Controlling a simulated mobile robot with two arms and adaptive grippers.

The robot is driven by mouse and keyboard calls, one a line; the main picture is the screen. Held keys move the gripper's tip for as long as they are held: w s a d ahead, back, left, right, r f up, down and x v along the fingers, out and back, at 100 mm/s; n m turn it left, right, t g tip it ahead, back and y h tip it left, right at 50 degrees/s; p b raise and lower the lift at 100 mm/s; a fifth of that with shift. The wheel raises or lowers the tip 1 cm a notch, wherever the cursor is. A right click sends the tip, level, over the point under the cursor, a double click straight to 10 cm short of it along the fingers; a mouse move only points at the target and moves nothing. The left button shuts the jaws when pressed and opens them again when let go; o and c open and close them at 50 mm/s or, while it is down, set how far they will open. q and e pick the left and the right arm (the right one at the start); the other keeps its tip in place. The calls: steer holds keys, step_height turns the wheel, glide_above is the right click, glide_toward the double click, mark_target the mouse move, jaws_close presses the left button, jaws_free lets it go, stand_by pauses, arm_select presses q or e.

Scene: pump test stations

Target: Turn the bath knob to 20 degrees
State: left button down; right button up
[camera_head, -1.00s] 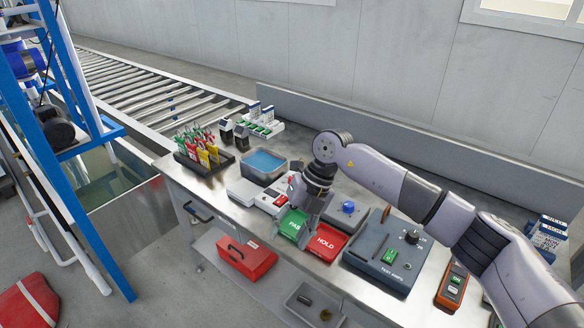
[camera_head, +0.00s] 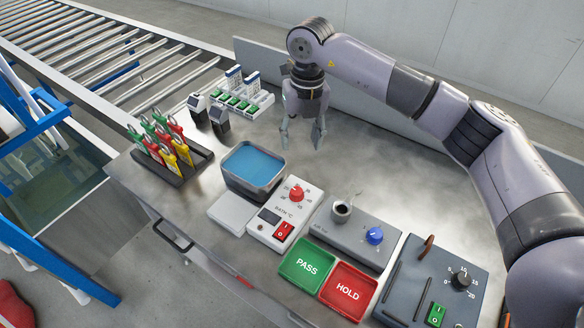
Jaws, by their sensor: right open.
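The bath control box (camera_head: 268,222) is white and marked BATH °C. It stands in front of and to the right of the water bath (camera_head: 253,167). Its red bath knob (camera_head: 297,194) sits at the far end of the box, with a dial around it too small to read. My left gripper is not in view.
A grey unit with a blue knob (camera_head: 375,235) stands to the right. Green PASS (camera_head: 306,263) and red HOLD (camera_head: 348,291) trays lie in front. A dark box with a black knob (camera_head: 461,280) is at far right. A pliers rack (camera_head: 172,165) stands left.

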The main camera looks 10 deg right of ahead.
steer(key=s+f, duration=0.1)
steer(key=s, duration=0.1)
steer(key=p, duration=0.3)
glide_above(297, 191)
step_height(297, 191, down, 11)
steer(key=shift+d+f, duration=0.15)
steer(key=shift+f, duration=0.05)
step_height(297, 191, down, 3)
steer(key=shift+r+p, duration=0.2)
steer(key=shift+p, duration=0.15)
steer(key=shift+f, duration=0.85)
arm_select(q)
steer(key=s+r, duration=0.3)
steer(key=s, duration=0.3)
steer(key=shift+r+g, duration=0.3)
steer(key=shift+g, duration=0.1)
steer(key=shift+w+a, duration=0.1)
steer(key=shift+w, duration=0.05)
